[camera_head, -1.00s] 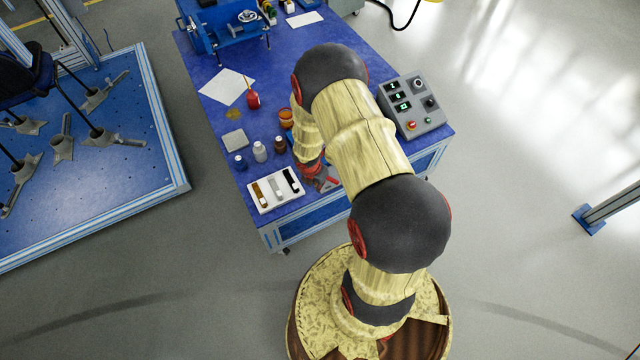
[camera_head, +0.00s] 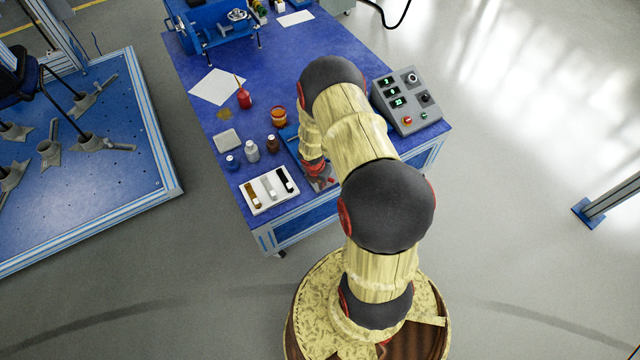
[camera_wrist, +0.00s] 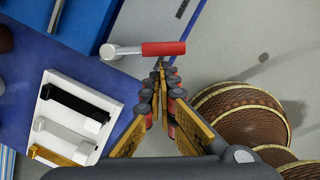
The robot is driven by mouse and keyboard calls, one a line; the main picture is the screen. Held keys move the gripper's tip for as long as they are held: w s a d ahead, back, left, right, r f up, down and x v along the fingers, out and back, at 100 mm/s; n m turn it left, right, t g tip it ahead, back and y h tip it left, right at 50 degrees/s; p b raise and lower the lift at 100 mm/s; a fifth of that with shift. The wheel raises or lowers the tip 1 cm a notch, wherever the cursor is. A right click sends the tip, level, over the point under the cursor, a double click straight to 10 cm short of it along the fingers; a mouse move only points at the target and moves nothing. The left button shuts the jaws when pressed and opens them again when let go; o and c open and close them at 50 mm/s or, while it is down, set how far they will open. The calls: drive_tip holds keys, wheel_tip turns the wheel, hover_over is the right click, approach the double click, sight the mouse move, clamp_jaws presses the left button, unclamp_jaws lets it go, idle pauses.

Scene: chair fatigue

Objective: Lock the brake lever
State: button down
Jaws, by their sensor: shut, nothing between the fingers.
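The brake lever shows in the wrist view with a red handle (camera_wrist: 163,48) on a short grey metal arm. The arm runs left to a round pivot (camera_wrist: 109,52) beside a blue fixture (camera_wrist: 75,22). My gripper (camera_wrist: 160,70) is shut and empty. Its fingertips point at the red handle and lie just below it in the picture; I cannot tell whether they touch. In the head view my gripper (camera_head: 318,176) is low at the near edge of the blue table (camera_head: 290,65), and the lever there is mostly hidden by my arm.
A white tray (camera_head: 258,205) with several coloured bars lies left of my gripper. Small bottles (camera_head: 252,151) and an orange jar (camera_head: 278,117) stand behind it. A grey control box (camera_head: 407,100) is at the table's right.

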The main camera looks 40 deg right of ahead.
drive_tip(key=shift+s+d+n+p, duration=0.1)
drive_tip(key=shift+d+n+p, duration=0.35)
drive_tip(key=shift+n, duration=0.35)
drive_tip(key=shift+s+d+r+n+t+p, duration=0.1)
drive_tip(key=shift+d+n+t+p, duration=0.3)
drive_tip(key=shift+d+n+p, duration=0.55)
drive_tip(key=d+n, duration=0.1)
drive_tip(key=n+p, duration=0.1)
drive_tip(key=n, duration=0.1)
drive_tip(key=shift+w+d+y, duration=0.2)
drive_tip(key=shift+d+y, duration=0.2)
drive_tip(key=d+n+p, duration=0.1)
drive_tip(key=w+d+n+p, duration=0.1)
drive_tip(key=n+p, duration=0.1)
drive_tip(key=shift+n+t+y, duration=0.25)
drive_tip(key=shift+t+y, duration=0.05)
drive_tip(key=shift+t, duration=0.1)
drive_tip(key=shift+w+d+n+y+p, duration=0.15)
drive_tip(key=shift+w+d+n+p, duration=0.15)
drive_tip(key=shift+n+p, duration=0.3)
drive_tip(key=shift+w+d+n+y+p, duration=0.15)
drive_tip(key=shift+w+d+n+p, duration=0.25)
drive_tip(key=shift+n, duration=0.3)
drive_tip(key=shift+s, duration=0.1)
